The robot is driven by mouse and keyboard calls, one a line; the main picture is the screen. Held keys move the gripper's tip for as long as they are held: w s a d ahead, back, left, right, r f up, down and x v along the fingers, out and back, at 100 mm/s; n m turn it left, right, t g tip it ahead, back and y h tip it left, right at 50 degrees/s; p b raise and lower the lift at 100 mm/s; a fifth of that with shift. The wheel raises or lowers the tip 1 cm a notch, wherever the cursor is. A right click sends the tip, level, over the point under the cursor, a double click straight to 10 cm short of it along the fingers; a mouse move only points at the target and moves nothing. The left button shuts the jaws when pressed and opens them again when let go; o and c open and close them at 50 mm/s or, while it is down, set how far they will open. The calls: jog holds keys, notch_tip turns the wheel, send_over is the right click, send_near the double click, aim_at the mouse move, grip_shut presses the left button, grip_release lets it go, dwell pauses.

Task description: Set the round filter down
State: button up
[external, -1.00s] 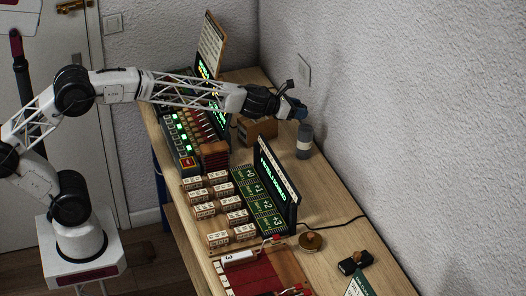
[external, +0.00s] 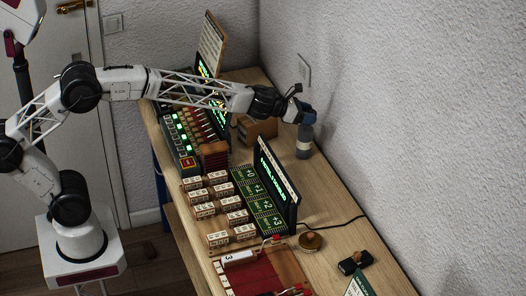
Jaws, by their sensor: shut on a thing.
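My gripper (external: 307,117) is at the far right end of the arm, near the wall. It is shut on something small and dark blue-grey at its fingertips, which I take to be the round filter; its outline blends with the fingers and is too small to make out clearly. The gripper is just over the top of a grey cylinder (external: 304,143) with a pale band, which stands upright on the wooden table (external: 335,200). I cannot tell whether the held thing touches the cylinder's top.
A brown wooden box (external: 258,130) stands left of the cylinder. A dark upright display panel (external: 278,185) and several white-labelled blocks (external: 206,209) are nearer. A round brass object (external: 311,242) and a black device (external: 355,262) lie nearer right. The wall is close behind.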

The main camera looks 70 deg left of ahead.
jog(key=w+d+f+m+g+h, duration=0.1)
jog(key=w+d+m+g+h, duration=0.3)
jog(key=d, duration=0.6)
jog(key=m+g+h, duration=0.7)
jog(key=m+g, duration=0.3)
jog(key=m, duration=0.2)
send_over(348, 224)
notch_tip(348, 224, down, 11)
jog(key=shift+r, duration=0.2)
jog(key=shift+f, duration=2.5)
jog(key=shift+f, duration=0.1)
jog(key=shift+f, duration=2.25)
